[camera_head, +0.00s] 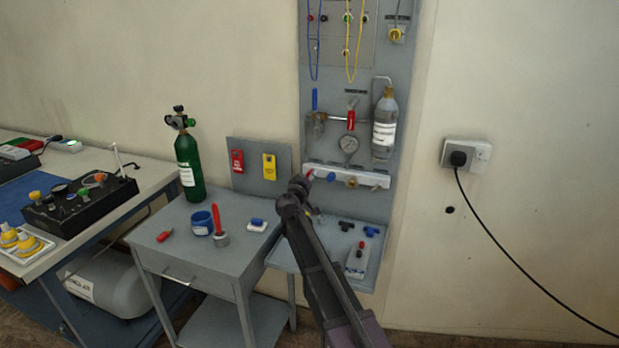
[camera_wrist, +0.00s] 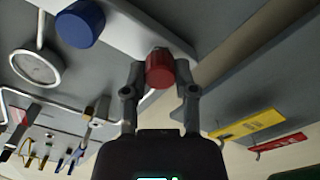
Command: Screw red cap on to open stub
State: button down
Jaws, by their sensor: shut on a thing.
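The red cap (camera_wrist: 160,70) sits between the two fingers of my gripper (camera_wrist: 160,78) in the wrist view, and the fingers are shut on it. In the head view, the red cap (camera_head: 310,174) shows just past my gripper (camera_head: 301,183), at the left end of the white manifold bar (camera_head: 362,177). The bar's pale face also shows behind the cap in the wrist view (camera_wrist: 128,28). The open stub cannot be made out; the cap and fingers cover that spot. I cannot tell whether the cap touches it or is threaded on.
A blue cap (camera_head: 331,177) sits on the bar beside the red one. A pressure gauge (camera_head: 348,144) and a bottle (camera_head: 385,125) are above. Red (camera_head: 237,161) and yellow (camera_head: 269,166) tags hang left. A grey side table (camera_head: 180,243) holds loose items.

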jog(key=shift+m, duration=0.6)
jog(key=shift+c, duration=2)
grip_release()
jog(key=shift+s, duration=0.1)
jog(key=shift+v, duration=1.1)
jog(key=shift+n, duration=0.3)
